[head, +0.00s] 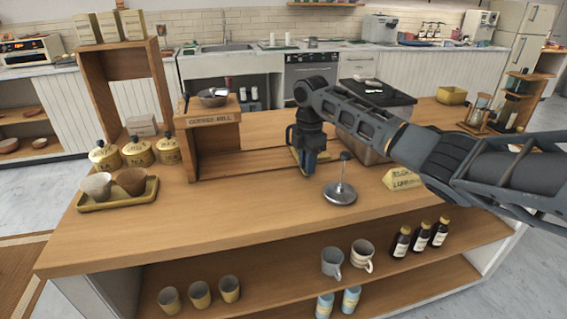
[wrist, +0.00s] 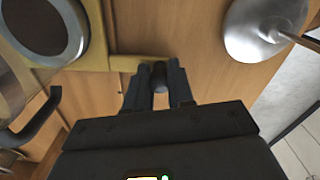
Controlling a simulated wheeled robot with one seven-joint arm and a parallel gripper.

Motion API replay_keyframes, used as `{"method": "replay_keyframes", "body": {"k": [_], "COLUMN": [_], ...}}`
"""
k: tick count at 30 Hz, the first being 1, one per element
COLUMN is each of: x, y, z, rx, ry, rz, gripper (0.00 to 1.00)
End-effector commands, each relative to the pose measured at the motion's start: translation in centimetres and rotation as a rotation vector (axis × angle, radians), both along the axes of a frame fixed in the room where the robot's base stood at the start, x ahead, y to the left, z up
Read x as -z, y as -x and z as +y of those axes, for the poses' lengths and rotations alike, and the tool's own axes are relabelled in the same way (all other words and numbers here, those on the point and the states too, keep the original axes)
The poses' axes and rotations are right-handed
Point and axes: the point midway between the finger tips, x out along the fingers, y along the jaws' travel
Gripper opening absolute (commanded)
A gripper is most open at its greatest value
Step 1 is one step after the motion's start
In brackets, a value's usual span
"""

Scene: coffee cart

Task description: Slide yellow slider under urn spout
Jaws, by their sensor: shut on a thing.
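The yellow slider (wrist: 95,60) shows in the wrist view as a flat yellow piece on the wooden counter, with a small dark knob (wrist: 159,76) at its near end. A round grey-rimmed vessel with a dark inside (wrist: 42,22) is at the slider's far left. I cannot make out the urn spout.
A silver round-based object with a stem (head: 340,193) stands close to the right of my gripper. A wooden stand (head: 211,140) is at left, and a black-topped metal box (head: 371,149) is behind my arm. A yellow sign (head: 402,178) is at right.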

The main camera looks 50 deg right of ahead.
Motion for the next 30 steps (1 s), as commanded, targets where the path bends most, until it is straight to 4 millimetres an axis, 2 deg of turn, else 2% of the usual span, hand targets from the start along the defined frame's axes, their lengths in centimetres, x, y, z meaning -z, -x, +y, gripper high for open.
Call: {"method": "replay_keyframes", "body": {"k": [3, 6, 17, 18, 25, 30], "x": [-0.1, -0.1, -0.1, -0.1, -0.1, 0.0], "y": [1.4, 2.1, 2.2, 2.2, 2.2, 2.2], "z": [-2.1, -3.0, -3.3, -3.3, -3.3, -3.3], "rx": [0.003, 0.001, -0.002, -0.002, -0.001, -0.001], "ry": [-0.001, 0.0, 0.002, 0.002, 0.0, 0.0], "rz": [-0.001, -0.001, -0.002, -0.002, -0.001, -0.001], "gripper": [0.0, 0.0, 0.0, 0.26, 0.48, 0.48]}}
